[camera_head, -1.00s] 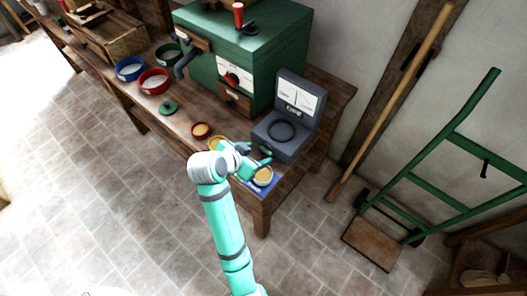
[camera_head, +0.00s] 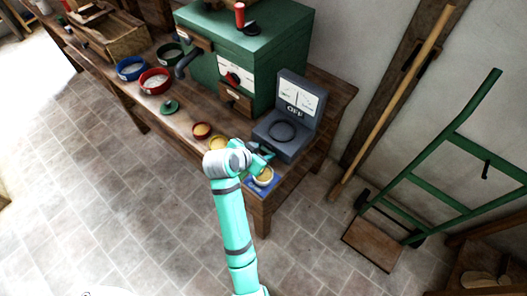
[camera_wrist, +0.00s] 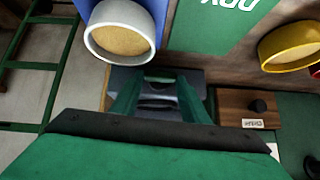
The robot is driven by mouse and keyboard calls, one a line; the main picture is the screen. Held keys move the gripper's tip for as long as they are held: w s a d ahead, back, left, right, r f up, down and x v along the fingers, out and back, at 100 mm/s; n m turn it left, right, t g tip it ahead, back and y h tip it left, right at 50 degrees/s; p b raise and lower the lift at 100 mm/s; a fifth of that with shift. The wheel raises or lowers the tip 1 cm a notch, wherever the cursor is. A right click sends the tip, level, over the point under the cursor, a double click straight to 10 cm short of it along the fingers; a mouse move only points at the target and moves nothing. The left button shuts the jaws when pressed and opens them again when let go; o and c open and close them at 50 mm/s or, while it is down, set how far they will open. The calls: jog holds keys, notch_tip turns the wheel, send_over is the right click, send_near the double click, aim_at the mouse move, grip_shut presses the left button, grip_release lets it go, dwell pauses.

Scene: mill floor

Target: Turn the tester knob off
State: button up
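The tester (camera_head: 283,135) is a dark grey box at the right end of the bench, with a raised back panel. Its panel (camera_head: 298,97) carries white gauges, and the label under them reads OFF. My gripper (camera_head: 264,154) is at the tester's front side, low and close to it. In the wrist view my two green fingers (camera_wrist: 158,95) stand apart, with the grey tester front (camera_wrist: 158,83) behind and between them. The knob is not clearly seen; I cannot tell whether the fingers touch it.
A pale bowl of yellow meal (camera_head: 264,176) on a blue card stands just in front of the gripper. A green machine (camera_head: 245,60) stands behind. A green hand truck (camera_head: 440,150) is at right.

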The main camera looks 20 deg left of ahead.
jog(key=shift+h, duration=0.4)
jog(key=o, duration=1)
jog(key=shift+o, duration=0.2)
jog(key=v, duration=1.1)
jog(key=shift+w, duration=0.15)
